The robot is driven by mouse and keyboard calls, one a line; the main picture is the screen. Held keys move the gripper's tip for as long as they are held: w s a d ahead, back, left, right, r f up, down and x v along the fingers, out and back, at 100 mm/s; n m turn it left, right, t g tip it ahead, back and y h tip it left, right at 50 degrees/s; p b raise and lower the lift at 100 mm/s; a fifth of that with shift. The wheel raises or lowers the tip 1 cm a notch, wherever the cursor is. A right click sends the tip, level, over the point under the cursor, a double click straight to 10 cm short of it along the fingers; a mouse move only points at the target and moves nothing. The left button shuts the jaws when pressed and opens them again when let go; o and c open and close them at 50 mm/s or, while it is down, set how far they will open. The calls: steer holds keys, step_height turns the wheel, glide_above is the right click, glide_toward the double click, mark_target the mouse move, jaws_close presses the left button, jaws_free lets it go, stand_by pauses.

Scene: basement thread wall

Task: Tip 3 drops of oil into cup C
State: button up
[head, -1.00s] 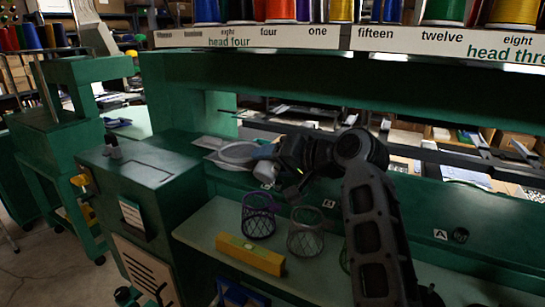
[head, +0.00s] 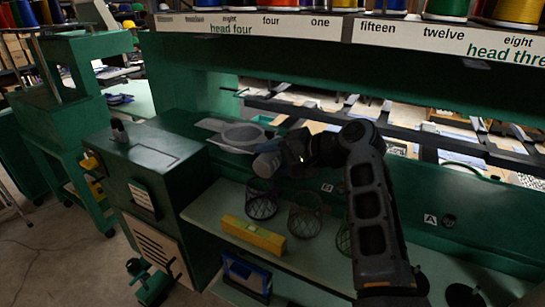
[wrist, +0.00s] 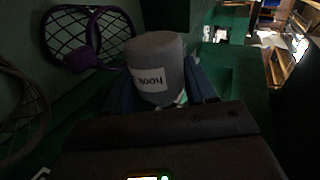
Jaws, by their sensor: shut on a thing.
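My gripper (head: 283,160) is shut on a grey cylindrical container (head: 266,166). It is held above the purple wire basket, near the green rail. In the wrist view the container (wrist: 155,62) sits between the fingers, with a pale label whose dark lettering I cannot read surely. I see no oil drops. A plate marked A (head: 430,219) is on the rail at right, beside a small dark round cup (head: 448,221). A plate (head: 327,187), seemingly B, is further left. I see no plate marked C; my arm and the container cover part of the rail.
A purple wire basket (head: 262,206) and a grey wire basket (head: 304,221) stand on the green shelf below the gripper. A green wire basket is partly behind my arm. A grey ring-shaped dish (head: 243,136) lies behind.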

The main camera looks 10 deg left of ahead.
steer(key=shift+r+m+g+p, duration=0.15)
steer(key=shift+m+g+p, duration=0.2)
steer(key=shift+p, duration=0.55)
steer(key=shift+m+g+y, duration=0.3)
steer(key=shift+m+g, duration=0.15)
stand_by(1.1)
steer(key=shift+f+n+t+b, duration=0.4)
steer(key=shift+n+t+b, duration=0.25)
steer(key=shift+n+t, duration=0.15)
steer(key=shift+n+t+h+b, duration=0.4)
steer(key=shift+n+t+b, duration=0.2)
steer(key=shift+n+b, duration=0.15)
steer(key=shift+w+r, duration=0.1)
steer(key=shift+r, duration=0.2)
